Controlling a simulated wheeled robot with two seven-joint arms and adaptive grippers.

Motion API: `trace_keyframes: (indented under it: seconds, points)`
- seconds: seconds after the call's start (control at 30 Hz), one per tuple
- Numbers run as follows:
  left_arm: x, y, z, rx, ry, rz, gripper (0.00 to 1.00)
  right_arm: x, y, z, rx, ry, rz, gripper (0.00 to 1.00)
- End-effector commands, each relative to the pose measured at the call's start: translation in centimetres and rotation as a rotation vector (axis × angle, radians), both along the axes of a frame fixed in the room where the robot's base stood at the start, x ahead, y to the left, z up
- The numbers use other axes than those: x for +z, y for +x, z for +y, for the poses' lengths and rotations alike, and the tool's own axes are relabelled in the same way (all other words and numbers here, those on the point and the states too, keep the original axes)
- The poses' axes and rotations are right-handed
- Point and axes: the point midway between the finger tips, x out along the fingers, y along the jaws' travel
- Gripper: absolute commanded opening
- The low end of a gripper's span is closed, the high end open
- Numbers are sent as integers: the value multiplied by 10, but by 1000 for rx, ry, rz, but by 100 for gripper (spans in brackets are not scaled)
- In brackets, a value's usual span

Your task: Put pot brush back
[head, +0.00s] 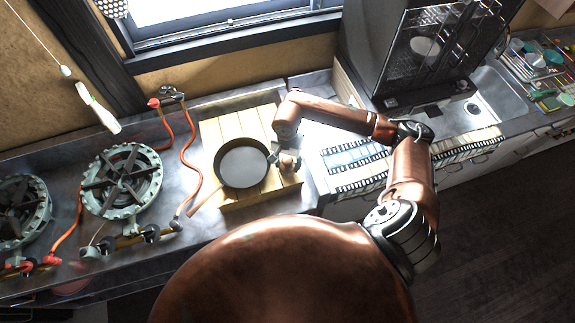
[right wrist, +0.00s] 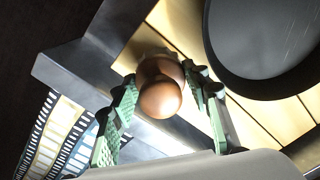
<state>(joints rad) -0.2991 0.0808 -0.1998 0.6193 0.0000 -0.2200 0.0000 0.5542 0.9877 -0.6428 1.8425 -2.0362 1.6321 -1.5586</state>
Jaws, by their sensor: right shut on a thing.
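The pot brush (right wrist: 160,98) shows in the right wrist view as a round brown wooden knob between the green fingers; its bristles are hidden. It also shows in the head view (head: 289,165) as a small brown shape just right of the pan. My right gripper (right wrist: 160,76) is shut on it, over the right part of the slatted wooden board (head: 264,199). I cannot tell whether the brush touches the board. My left gripper is not in view.
A dark frying pan (head: 242,163) sits on the board, close left of the brush. Gas burners (head: 122,180) with orange hoses stand at the left. A film-strip-patterned mat (head: 350,160) lies right of the board. A sink (head: 490,103) is at the far right.

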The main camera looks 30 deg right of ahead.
Motion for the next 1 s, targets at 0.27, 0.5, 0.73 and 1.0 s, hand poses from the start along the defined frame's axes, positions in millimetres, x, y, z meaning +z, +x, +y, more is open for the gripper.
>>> trace_keyframes:
  seconds: [0.27, 0.5, 0.73, 1.0]
  points:
    - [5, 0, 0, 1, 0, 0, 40, -18, 0, 1, 1, 1, -1, 8]
    - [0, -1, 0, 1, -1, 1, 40, -22, -1, 1, 1, 0, 0, 8]
    - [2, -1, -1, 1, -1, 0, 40, -20, -1, 1, 1, 1, 1, 59]
    - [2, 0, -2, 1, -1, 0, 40, -20, -1, 1, 1, 1, 1, 60]
